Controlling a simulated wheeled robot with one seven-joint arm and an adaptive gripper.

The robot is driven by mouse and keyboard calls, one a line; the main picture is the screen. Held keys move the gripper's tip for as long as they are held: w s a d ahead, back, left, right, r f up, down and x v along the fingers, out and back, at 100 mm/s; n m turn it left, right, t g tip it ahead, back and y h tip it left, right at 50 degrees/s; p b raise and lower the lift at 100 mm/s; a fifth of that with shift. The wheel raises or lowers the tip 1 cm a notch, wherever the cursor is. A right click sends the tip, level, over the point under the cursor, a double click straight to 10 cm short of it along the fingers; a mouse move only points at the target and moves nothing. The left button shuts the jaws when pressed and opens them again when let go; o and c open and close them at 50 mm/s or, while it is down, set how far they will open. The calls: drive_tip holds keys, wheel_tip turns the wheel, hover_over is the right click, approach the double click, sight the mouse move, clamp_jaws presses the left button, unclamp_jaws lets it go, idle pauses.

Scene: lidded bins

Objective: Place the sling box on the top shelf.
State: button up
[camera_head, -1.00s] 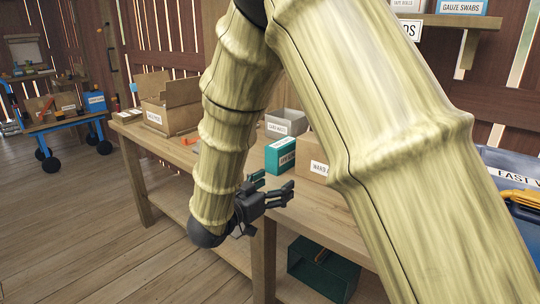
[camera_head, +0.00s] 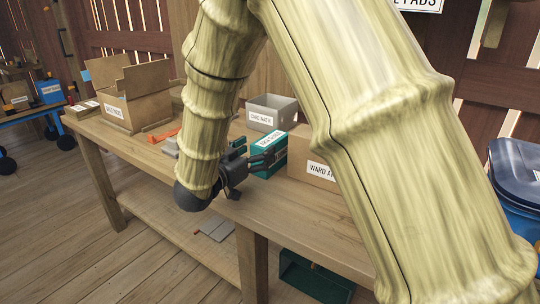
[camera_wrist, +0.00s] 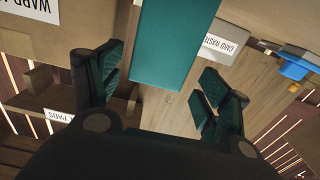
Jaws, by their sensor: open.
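A teal box (camera_head: 270,153) with a white label stands on the wooden workbench (camera_head: 270,216); its label is too small to read surely, but it may be the sling box. My gripper (camera_head: 262,160) is open and empty just in front of its left side, and hides part of it. In the wrist view the teal box (camera_wrist: 174,45) lies ahead, between the spread fingers (camera_wrist: 158,82). I cannot tell whether a finger touches it. The top shelf is not clearly in view; a sign ending in "PADS" (camera_head: 420,3) shows at the top right.
A brown "WARD" box (camera_head: 313,168) stands close to the right of the teal box. A grey "CARD WASTE" bin (camera_head: 271,113) stands behind it. An open cardboard box (camera_head: 142,98) is farther left. A blue lidded bin (camera_head: 518,170) stands at the right. The bench's front strip is clear.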

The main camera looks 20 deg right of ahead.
sight(268, 140)
drive_tip(key=shift+w+d+r, duration=0.1)
drive_tip(key=shift+d+r, duration=0.15)
drive_tip(key=shift+d, duration=0.25)
drive_tip(key=shift+b+x, duration=0.6)
drive_tip(key=shift+x, duration=1.9)
drive_tip(key=shift+r, duration=0.1)
drive_tip(key=c, duration=1.2)
drive_tip(key=shift+c, duration=0.5)
drive_tip(key=shift+r, duration=0.1)
